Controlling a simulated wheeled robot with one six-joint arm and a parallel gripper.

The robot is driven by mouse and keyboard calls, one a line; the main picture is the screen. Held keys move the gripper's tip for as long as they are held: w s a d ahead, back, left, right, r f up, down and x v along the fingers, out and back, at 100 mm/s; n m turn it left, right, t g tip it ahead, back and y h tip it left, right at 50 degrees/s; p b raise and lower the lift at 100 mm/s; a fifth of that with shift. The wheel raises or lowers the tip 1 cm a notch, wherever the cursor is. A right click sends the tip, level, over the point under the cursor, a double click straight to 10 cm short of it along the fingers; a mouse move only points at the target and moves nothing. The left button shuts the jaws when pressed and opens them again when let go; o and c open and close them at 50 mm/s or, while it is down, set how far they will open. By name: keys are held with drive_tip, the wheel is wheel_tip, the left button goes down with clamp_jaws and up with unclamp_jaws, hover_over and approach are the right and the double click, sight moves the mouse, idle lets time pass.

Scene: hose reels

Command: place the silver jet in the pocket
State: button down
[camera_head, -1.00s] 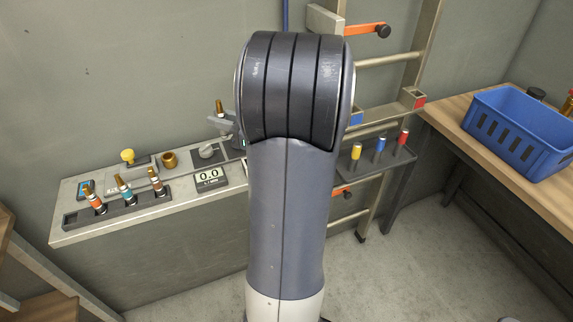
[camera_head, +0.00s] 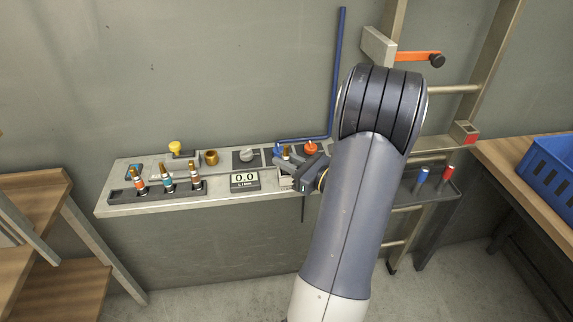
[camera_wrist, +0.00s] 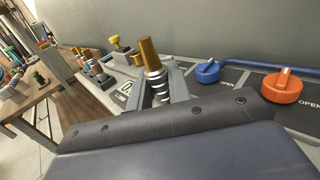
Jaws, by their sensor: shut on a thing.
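The silver jet (camera_wrist: 157,84), with a gold tip and silver ringed body, stands nearly upright between the jaws in the wrist view. Its gold top also shows in the head view (camera_head: 287,152). My gripper (camera_head: 298,176) is shut on it above the right part of the grey bench, right of the 0.0 display. The jet's lower end is hidden by the gripper. A dark rack (camera_head: 155,190) at the bench's left front holds three gold-tipped jets, banded orange, teal and orange. Its left end looks empty.
A blue valve knob (camera_wrist: 208,71) and an orange knob (camera_wrist: 282,86) sit beside the gripper, with a blue pipe (camera_head: 337,75) behind. A grey dial (camera_head: 247,155), brass cup (camera_head: 211,157) and yellow knob (camera_head: 175,148) stand along the bench. A ladder rises right.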

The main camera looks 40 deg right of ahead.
drive_tip(key=shift+f, duration=0.55)
drive_tip(key=shift+f, duration=0.25)
drive_tip(key=c, duration=1.3)
unclamp_jaws()
drive_tip(key=shift+r, duration=0.1)
drive_tip(key=shift+r, duration=0.1)
drive_tip(key=shift+s+r, duration=0.1)
drive_tip(key=b+v, duration=0.1)
drive_tip(key=v, duration=1)
drive_tip(key=shift+s+d, duration=0.2)
drive_tip(key=shift+s, duration=0.2)
